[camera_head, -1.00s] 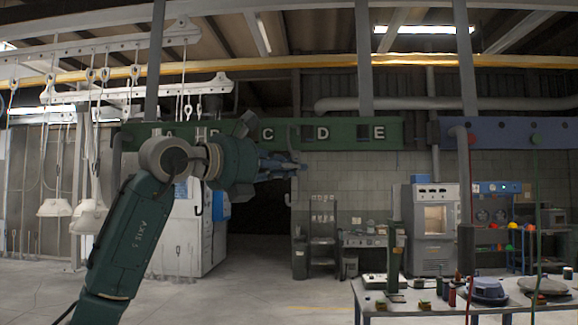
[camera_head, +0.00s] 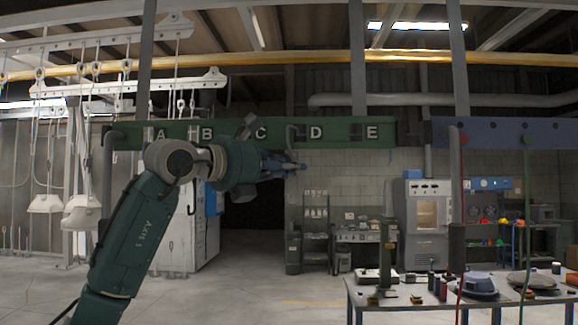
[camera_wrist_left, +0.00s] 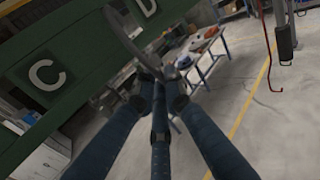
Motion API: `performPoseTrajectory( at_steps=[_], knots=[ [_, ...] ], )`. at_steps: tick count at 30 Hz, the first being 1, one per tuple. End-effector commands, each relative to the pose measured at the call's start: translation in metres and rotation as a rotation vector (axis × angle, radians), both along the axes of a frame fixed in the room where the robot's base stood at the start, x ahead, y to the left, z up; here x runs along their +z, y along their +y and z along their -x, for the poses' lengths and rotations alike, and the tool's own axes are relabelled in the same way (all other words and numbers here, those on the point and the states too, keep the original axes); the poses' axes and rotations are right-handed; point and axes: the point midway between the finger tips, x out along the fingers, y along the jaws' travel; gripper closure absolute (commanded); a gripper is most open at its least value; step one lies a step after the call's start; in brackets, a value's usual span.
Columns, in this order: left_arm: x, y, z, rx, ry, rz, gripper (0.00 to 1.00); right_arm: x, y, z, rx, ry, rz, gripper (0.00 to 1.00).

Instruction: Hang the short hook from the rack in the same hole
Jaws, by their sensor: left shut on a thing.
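The rack is a green beam (camera_head: 345,134) lettered A to E; it also shows large and tilted in the wrist view (camera_wrist_left: 45,105). My left gripper (camera_head: 298,166) is just below the beam, between the letters C and D. It is shut on a grey curved hook (camera_head: 291,137). In the wrist view the hook (camera_wrist_left: 122,38) rises in an arc from the fingertips (camera_wrist_left: 160,82) across the face of the beam near D. I cannot tell whether its tip is in a hole. My right gripper is not in view.
A blue beam (camera_head: 490,133) continues right of the green one. A grey hook (camera_head: 110,145) hangs at the green beam's left end. White hanging lamps (camera_head: 82,212) are at far left. A work table (camera_head: 440,300) with tools is at lower right. The floor below is clear.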

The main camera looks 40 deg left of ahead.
Motion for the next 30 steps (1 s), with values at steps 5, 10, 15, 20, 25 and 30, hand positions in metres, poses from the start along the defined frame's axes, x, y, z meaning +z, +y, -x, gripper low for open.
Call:
performPoseTrajectory(
  at_steps=[5,10,15,20,25,30],
  knots=[
    [0.001,-0.001,-0.008,-0.001,0.002,0.001,1.00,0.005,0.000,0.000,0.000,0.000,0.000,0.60],
    [0.001,-0.002,-0.014,-0.002,0.000,0.000,1.00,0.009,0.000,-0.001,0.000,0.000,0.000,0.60],
    [0.000,-0.003,-0.021,-0.001,0.001,0.000,1.00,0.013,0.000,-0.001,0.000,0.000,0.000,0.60],
    [0.000,-0.003,-0.022,0.000,0.000,-0.001,1.00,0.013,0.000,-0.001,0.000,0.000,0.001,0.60],
    [0.000,-0.003,-0.022,0.000,0.000,-0.001,1.00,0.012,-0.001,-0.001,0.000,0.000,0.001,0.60],
    [-0.002,-0.003,-0.022,0.000,0.000,0.000,1.00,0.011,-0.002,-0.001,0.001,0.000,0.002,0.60]
  ],
)
